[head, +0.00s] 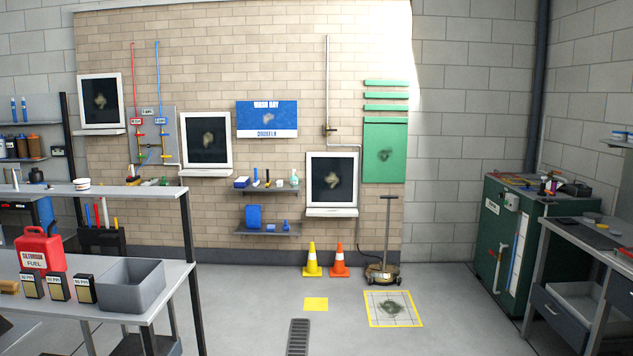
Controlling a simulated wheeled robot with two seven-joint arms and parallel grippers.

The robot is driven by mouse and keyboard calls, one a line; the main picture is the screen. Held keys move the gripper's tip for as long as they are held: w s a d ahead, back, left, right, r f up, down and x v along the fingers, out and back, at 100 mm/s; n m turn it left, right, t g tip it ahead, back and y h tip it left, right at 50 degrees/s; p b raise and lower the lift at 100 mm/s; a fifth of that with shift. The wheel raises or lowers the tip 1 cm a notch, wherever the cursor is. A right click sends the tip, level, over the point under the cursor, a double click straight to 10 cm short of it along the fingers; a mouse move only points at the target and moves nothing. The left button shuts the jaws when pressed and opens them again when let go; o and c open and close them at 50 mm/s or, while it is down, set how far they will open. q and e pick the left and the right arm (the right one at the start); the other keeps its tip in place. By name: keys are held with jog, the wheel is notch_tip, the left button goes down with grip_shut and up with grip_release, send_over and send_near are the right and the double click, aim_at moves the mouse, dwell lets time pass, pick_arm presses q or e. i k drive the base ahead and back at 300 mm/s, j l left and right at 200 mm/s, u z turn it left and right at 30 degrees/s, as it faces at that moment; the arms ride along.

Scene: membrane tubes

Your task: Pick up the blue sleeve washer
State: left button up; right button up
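Neither of my grippers is in view. I cannot tell for sure which thing is the blue sleeve washer; the items are small at this distance. On the upper wall shelf (262,188) there is a low blue block-like item (241,182) at the left end. A slim upright blue item (257,176) stands to its right. The lower wall shelf (268,233) holds a large blue container (253,217), a small blue item (270,227) and a small blue bottle (285,225).
A bench with a grey bin (130,286) and a red fuel can (40,250) stands at the left. A green cabinet (508,240) and a workbench (590,240) are at the right.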

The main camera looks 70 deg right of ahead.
aim_at(256, 177)
jog(key=z, duration=2.15)
